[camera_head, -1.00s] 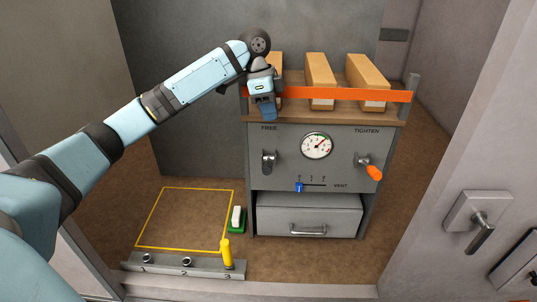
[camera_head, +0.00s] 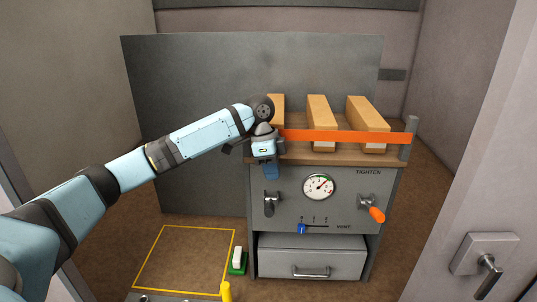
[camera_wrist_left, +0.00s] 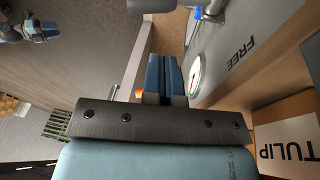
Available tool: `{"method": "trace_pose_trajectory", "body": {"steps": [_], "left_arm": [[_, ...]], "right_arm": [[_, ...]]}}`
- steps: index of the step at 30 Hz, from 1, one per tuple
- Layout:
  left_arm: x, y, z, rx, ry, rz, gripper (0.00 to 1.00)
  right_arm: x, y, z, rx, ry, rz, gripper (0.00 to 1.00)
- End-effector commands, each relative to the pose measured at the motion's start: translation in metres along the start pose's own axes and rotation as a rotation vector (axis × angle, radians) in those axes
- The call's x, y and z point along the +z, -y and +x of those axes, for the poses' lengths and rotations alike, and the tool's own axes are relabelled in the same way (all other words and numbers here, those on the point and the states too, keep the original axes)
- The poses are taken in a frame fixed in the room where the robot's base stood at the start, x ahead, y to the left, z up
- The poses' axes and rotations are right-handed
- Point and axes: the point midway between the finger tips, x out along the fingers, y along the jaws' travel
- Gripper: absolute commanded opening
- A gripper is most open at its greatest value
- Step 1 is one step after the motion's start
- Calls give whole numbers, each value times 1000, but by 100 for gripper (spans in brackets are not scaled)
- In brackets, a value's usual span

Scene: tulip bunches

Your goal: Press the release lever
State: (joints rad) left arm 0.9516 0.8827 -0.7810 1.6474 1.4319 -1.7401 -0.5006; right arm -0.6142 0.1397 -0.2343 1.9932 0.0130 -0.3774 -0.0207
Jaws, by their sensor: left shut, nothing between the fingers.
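The grey lever (camera_head: 271,203) on the left of the grey front panel (camera_head: 340,205) points downward; I take it as the release lever. My left gripper (camera_head: 271,173) is shut and empty, with its blue fingertips pointing down just above this lever, in front of the panel's upper left corner. It hides the FREE label in the head view. In the left wrist view the shut blue fingers (camera_wrist_left: 166,78) are close to the panel, near the FREE label (camera_wrist_left: 241,46). I cannot tell whether they touch anything. My right gripper is not in view.
An orange-handled lever (camera_head: 372,212) sits under TIGHTEN, with a round gauge (camera_head: 319,187) between the levers. A blue slider (camera_head: 301,229) and a drawer (camera_head: 310,259) are below. An orange strap (camera_head: 345,137) crosses several boxes (camera_head: 320,112) on top. A yellow-outlined floor area (camera_head: 163,227) is empty.

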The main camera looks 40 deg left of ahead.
Motion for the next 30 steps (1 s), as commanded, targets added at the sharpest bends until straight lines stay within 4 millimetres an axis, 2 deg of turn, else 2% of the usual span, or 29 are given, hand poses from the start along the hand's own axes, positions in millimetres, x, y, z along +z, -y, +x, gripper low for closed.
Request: {"method": "trace_pose_trajectory", "body": {"steps": [4, 12, 30], "left_arm": [[1, -1, 29, 2, 2, 0, 0], [13, -10, 57, -1, 1, 0, 0], [13, -7, 62, -15, 1, 4, 0]], "right_arm": [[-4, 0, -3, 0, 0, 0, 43], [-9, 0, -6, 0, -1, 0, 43], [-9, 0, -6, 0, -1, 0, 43]]}}
